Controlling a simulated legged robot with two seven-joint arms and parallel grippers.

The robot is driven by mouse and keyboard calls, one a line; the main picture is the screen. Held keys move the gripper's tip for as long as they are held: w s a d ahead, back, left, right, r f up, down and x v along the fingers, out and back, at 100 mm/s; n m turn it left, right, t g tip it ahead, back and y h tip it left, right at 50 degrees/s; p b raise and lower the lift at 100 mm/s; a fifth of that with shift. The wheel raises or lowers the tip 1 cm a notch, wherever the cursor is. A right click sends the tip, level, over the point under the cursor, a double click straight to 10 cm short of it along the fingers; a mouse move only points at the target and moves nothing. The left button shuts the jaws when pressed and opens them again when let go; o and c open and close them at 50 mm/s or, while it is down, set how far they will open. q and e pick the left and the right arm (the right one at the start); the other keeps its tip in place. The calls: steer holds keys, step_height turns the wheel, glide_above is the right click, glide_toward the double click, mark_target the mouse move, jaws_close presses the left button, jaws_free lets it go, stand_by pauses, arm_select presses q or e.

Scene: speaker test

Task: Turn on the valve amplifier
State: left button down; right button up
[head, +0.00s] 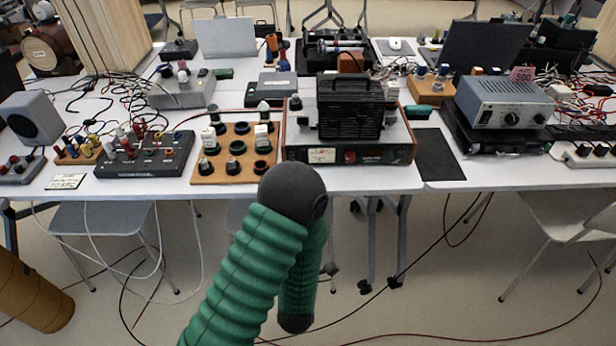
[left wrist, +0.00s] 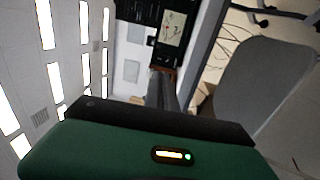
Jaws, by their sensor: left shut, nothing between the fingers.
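The valve amplifier (head: 350,155) stands on the white table in the middle of the head view. It has wooden side panels, a black cage on top, a small pale meter at the front left and a red knob at the front. I cannot tell whether it is on. My left arm, in a green sleeve, rises in front of the table, its dark elbow just below the amplifier. My left gripper (left wrist: 163,88) shows as grey fingers past the green wrist housing in the left wrist view. It is shut and empty, and hidden in the head view. My right gripper is not in view.
Left of the amplifier are a wooden board (head: 237,168) of dark round sockets and a black box (head: 146,160) with knobs. A black mat (head: 440,155) and a grey-blue device (head: 503,101) are to its right. Chairs and hanging cables are below the table.

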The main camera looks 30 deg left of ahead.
arm_select(q)
steer(key=a, duration=0.2)
steer(key=b, duration=0.8)
glide_toward(294, 156)
steer(key=b+x, duration=0.1)
steer(key=x, duration=0.5)
steer(key=shift+a, duration=0.1)
steer(key=shift+w+a+r, duration=0.1)
steer(key=shift+w+r, duration=0.1)
steer(key=shift+w, duration=0.2)
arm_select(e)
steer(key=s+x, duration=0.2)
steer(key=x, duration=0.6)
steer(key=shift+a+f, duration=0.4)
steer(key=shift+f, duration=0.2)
arm_select(q)
steer(key=shift+a, duration=0.1)
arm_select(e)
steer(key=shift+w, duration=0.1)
